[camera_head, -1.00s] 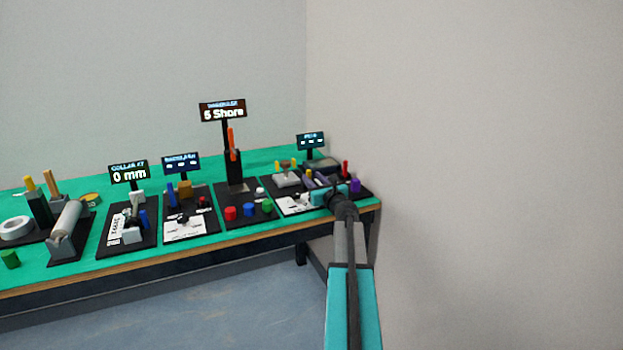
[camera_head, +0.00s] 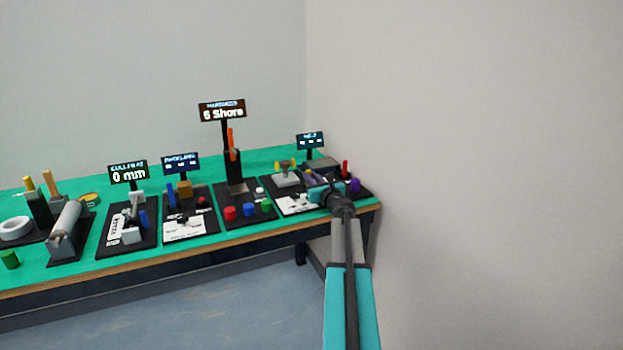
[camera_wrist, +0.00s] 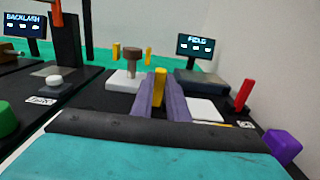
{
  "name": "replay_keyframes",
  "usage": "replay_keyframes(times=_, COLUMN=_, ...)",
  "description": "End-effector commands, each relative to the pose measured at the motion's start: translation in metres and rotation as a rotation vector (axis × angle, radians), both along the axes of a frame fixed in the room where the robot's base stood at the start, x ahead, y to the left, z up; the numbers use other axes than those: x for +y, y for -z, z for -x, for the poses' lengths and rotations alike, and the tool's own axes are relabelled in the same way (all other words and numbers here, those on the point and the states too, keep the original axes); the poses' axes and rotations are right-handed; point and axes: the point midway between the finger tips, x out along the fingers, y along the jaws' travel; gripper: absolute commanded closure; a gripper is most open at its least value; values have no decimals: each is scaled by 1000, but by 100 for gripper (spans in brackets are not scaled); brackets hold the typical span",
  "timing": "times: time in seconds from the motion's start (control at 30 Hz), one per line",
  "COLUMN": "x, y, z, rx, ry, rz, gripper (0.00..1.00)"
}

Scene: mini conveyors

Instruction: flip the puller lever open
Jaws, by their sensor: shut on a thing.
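My gripper (camera_head: 312,177) reaches over the dark station board at the right end of the bench. In the wrist view its two purple-grey fingers (camera_wrist: 161,103) are shut on an upright yellow bar (camera_wrist: 160,85), which I take to be the puller lever. The bar's top shows between the fingertips; its lower part and pivot are hidden by the fingers and my gripper body. In the head view my gripper hides the bar.
A white block (camera_wrist: 125,80) with a brown knob and yellow posts stands left of the fingers. A red post (camera_wrist: 243,95) and purple block (camera_wrist: 283,147) are at the right. A small screen (camera_wrist: 196,46) stands behind. The wall is close on the right.

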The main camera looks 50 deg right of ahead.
Motion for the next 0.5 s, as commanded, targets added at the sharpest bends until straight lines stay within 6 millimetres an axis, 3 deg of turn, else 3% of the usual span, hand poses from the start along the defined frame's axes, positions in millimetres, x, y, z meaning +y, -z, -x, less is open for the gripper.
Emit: replay_keyframes(times=0.5, x=-1, y=-5, z=-3, rx=45, ry=0, rz=-18, gripper=100)
